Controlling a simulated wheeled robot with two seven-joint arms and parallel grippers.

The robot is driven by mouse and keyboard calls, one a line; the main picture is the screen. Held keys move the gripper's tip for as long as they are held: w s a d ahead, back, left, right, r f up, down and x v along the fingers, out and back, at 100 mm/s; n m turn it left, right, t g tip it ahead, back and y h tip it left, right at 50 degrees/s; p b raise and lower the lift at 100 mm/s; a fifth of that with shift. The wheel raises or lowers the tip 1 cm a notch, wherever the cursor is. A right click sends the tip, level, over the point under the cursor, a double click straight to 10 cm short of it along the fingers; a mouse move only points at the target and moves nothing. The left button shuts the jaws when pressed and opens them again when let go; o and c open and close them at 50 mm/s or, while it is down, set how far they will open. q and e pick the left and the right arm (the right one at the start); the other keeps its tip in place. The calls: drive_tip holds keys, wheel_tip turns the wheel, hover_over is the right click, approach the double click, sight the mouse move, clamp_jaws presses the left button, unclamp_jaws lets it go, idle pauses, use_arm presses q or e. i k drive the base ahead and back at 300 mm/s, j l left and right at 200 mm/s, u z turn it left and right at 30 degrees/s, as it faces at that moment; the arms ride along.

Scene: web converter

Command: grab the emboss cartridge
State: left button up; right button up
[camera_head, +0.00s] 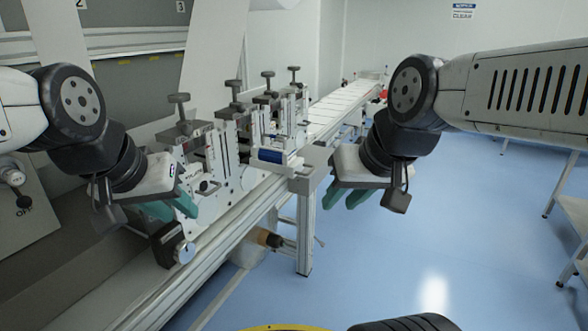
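A row of metal cartridge units with black T-shaped knobs stands on the converter's rail; the nearest unit (190,150) is left of centre, with more units (236,120) behind it. I cannot tell which one is the emboss cartridge. My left gripper (172,208), with teal fingers, is in front of the nearest unit and hides part of its lower side. It looks open, with nothing seen between its fingers. My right gripper (346,198) is over the floor side, right of the rail and apart from the units. It looks open and empty.
A blue roller (272,156) sits on the rail's near side. A long white conveyor (340,103) runs to the back. A dark motor-like block (172,246) is below my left gripper. The blue floor (450,230) is clear; metal tables (570,215) stand at right.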

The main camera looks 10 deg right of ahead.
sight(263, 152)
drive_tip(key=i+l+u, duration=0.2)
drive_tip(key=l+u, duration=0.2)
drive_tip(key=i+l+u, duration=0.1)
drive_tip(key=l+u, duration=0.75)
drive_tip(key=l, duration=0.2)
